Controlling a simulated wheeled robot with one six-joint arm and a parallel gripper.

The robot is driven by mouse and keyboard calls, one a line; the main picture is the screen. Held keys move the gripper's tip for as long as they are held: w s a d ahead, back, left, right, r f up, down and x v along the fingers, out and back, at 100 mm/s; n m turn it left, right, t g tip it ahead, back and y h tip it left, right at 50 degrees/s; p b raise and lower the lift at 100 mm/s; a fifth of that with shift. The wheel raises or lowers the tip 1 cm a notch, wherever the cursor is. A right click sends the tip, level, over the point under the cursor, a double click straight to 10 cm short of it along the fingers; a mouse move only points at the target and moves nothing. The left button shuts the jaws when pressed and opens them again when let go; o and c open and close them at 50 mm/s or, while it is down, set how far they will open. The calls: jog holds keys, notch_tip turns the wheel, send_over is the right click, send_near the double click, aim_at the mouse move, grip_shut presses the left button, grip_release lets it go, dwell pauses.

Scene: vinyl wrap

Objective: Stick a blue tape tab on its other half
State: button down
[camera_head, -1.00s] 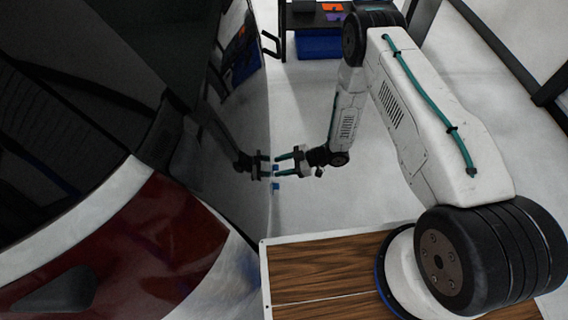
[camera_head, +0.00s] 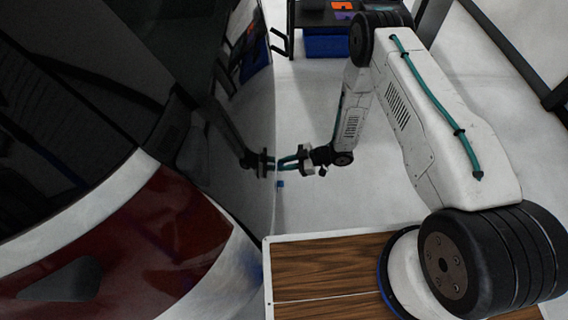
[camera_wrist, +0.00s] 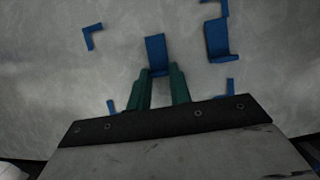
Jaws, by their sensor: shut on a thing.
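My gripper (camera_head: 282,162) is at the pale, glossy car side panel, its green fingers pointing at the surface. In the wrist view, the fingers (camera_wrist: 158,72) are shut on a blue tape tab (camera_wrist: 156,48), whose far part shows beyond the fingertips. A second blue tab (camera_wrist: 217,40) is on the panel to the right of it, apart from my fingers. In the head view, one blue tab (camera_head: 281,184) shows just below my gripper. Whether the held tab touches the panel cannot be told.
The car's red tail light (camera_head: 140,240) is at lower left. A dark cart with a blue bin (camera_head: 325,42) stands behind. The pale floor right of the panel is clear.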

jog(key=shift+s+d, duration=0.1)
jog(key=shift+d, duration=0.6)
jog(key=d, duration=0.6)
jog(key=shift+s+d, duration=0.3)
jog(key=shift+d, duration=0.05)
dwell(0.8)
